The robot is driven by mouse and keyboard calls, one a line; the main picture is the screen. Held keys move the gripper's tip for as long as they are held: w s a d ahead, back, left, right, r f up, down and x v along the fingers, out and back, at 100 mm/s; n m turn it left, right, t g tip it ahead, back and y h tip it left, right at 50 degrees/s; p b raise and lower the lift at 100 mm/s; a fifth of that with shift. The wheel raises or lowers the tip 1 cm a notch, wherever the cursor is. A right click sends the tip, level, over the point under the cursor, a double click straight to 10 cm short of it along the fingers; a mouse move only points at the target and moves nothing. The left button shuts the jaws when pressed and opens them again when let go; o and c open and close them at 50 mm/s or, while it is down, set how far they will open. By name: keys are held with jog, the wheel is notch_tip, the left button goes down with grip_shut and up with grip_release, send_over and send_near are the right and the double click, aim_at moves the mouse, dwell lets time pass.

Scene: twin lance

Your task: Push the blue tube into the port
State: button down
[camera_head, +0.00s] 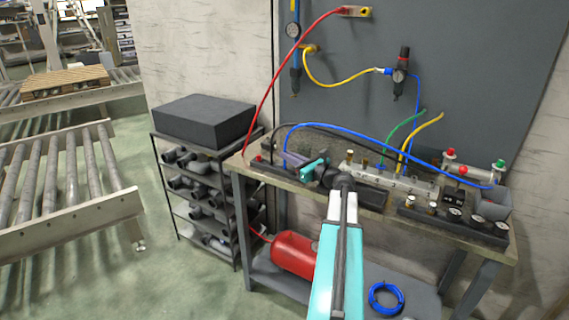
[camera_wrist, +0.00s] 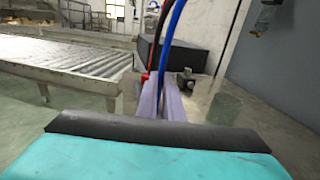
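The blue tube (camera_head: 330,127) arcs over the bench from its right end down to my gripper (camera_head: 296,157) at the bench's left. In the wrist view the blue tube (camera_wrist: 168,42) runs down between the two lilac fingers of my gripper (camera_wrist: 162,103), which look closed on it with almost no gap. The tube's free end is hidden. A pale manifold block (camera_head: 400,182) with upright fittings sits mid-bench, right of my gripper; several of its ports show, and which is the task's port I cannot tell. My gripper is clear of the manifold.
A green tube (camera_head: 393,130) and a yellow tube (camera_head: 421,132) rise from the manifold. A red hose (camera_head: 273,85) hangs at the left. A gauge strip (camera_head: 455,220) lies at the bench's right front. A shelf rack (camera_head: 195,187) stands left of the bench.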

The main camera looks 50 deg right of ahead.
jog(key=shift+r, duration=0.15)
dwell(0.3)
jog(key=shift+r, duration=1.05)
jog(key=shift+s+r+b, duration=0.3)
jog(key=shift+s+r, duration=0.1)
jog(key=shift+r, duration=0.2)
jog(key=s+a+r+b, duration=0.1)
jog(key=s, duration=1.4)
jog(key=shift+a+r, duration=0.2)
